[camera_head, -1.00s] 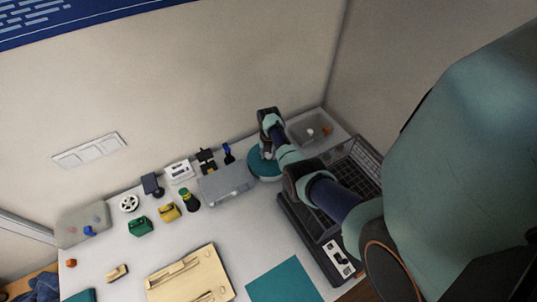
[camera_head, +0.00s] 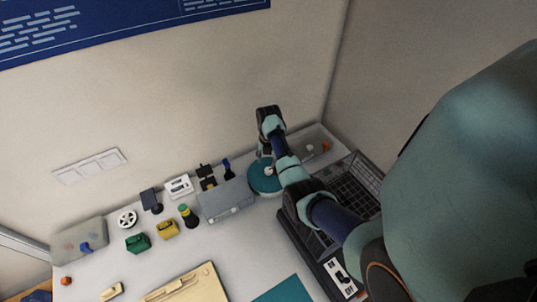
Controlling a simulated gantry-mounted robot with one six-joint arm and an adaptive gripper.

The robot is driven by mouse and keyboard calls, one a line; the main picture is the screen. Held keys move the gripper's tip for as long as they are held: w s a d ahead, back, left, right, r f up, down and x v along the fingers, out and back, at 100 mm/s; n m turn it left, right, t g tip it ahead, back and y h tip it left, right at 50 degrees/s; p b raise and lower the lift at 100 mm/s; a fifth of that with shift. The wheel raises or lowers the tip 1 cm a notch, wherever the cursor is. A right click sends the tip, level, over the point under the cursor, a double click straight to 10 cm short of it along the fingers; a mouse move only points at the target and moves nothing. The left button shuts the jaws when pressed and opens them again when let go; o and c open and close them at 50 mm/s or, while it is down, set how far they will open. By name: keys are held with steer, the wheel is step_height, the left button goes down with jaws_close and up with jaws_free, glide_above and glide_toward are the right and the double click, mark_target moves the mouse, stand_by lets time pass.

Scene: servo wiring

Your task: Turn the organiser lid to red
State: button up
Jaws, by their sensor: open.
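The round teal organiser (camera_head: 258,188) stands at the back of the white table, against the wall side. A small white part shows on its top, partly covered by my arm. No red mark on the lid can be made out. My gripper (camera_head: 262,151) is above the organiser's lid, pointing down, open and seemingly holding nothing. My wrist hides part of the lid, and the fingertips are small and dark.
A grey box (camera_head: 226,200) stands close left of the organiser. A grey tray (camera_head: 336,158) with small white and orange pieces is to its right. Several small parts stand further left.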

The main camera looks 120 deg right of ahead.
steer(key=shift+r, duration=1.95)
